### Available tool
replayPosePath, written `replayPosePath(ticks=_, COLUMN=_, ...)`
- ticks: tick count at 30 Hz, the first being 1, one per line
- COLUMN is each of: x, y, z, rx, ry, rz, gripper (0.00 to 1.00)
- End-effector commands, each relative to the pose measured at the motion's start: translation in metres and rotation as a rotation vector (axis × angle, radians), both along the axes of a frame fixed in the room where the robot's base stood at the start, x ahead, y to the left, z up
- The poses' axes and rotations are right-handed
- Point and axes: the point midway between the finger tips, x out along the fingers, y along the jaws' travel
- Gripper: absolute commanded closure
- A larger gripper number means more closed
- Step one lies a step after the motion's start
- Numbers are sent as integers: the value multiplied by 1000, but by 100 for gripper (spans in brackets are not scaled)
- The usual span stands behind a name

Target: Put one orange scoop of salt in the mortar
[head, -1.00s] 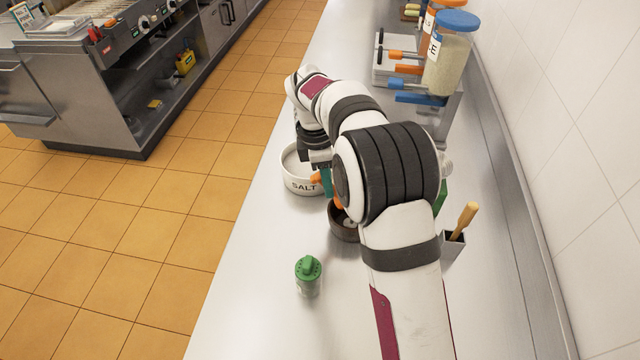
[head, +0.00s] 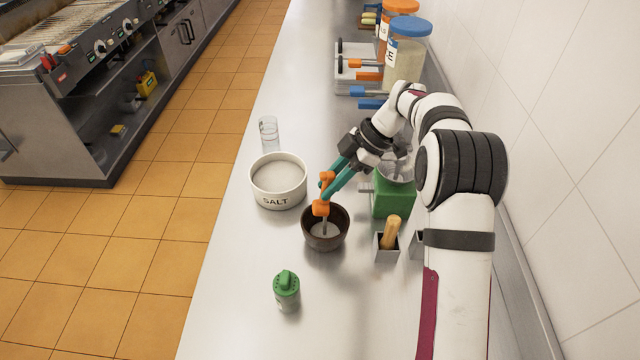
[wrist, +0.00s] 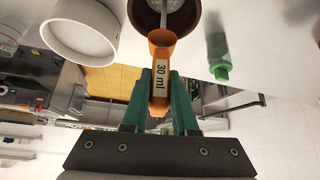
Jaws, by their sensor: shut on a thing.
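My gripper (head: 335,185) has teal fingers and is shut on the orange scoop (head: 320,208). In the wrist view the scoop's handle (wrist: 159,85) is marked "30 ml" and sits between the fingers. The scoop is over the dark brown mortar (head: 341,240), its bowl apparently tipped. A pale streak shows below it, inside the mortar, with some whitish matter at the bottom; I cannot tell clearly whether salt is still falling. The mortar is partly cut off in the wrist view (wrist: 140,14). The white bowl labelled SALT (head: 278,192) stands left of the mortar, holding white salt.
A green shaker (head: 287,290) stands in front. A wooden pestle (head: 391,232) sits in a metal holder, right of the mortar. A green-based device (head: 393,202) stands behind it. A clear glass (head: 269,133) is behind the salt. Jars (head: 407,60) and a scoop rack (head: 352,85) are farther back.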

Motion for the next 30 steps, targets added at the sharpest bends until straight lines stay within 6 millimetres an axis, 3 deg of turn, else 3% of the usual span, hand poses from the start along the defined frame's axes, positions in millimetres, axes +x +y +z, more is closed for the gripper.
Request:
replayPosePath(ticks=18, x=7, y=-32, z=-10, rx=362, ry=86, rz=0, gripper=100)
replayPosePath(ticks=26, x=8, y=-33, z=-9, rx=372, ry=88, rz=1, gripper=100)
replayPosePath(ticks=30, x=3, y=-13, z=-1, rx=184, ry=39, rz=10, gripper=100)
